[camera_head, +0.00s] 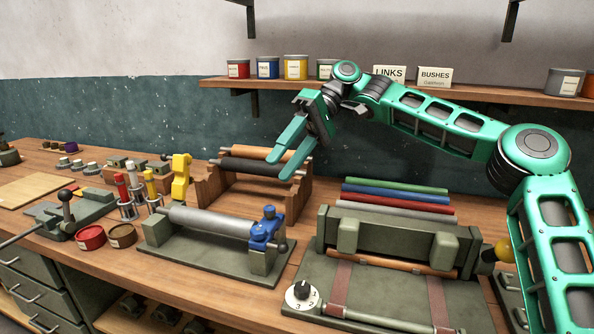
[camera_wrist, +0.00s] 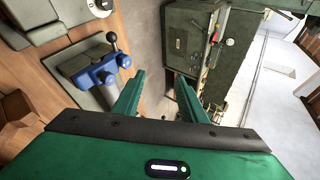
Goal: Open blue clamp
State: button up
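The blue clamp (camera_head: 265,228) sits at the right end of a grey roller (camera_head: 207,221) on a dark green base plate (camera_head: 205,262). In the wrist view the blue clamp (camera_wrist: 100,71) lies left of my fingers, with a dark ball-ended lever (camera_wrist: 113,40) sticking out. I cannot tell for sure whether the clamp is closed. My gripper (camera_head: 277,168) is above and behind the clamp, apart from it. Its two green fingers are spread with nothing between them, as the wrist view of my gripper (camera_wrist: 158,88) also shows.
A yellow clamp-like piece (camera_head: 181,176) stands at the roller's left. Behind is a wooden rack (camera_head: 210,193) with dark and orange rollers. A large green press (camera_head: 395,245) stands to the right. Red and brown tins (camera_head: 91,237) sit left. A shelf (camera_head: 300,83) with tins runs along the wall.

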jog(key=s+a+r, duration=0.4)
jog(key=s, duration=0.2)
jog(key=shift+a+r, duration=0.25)
jog(key=shift+a, duration=0.1)
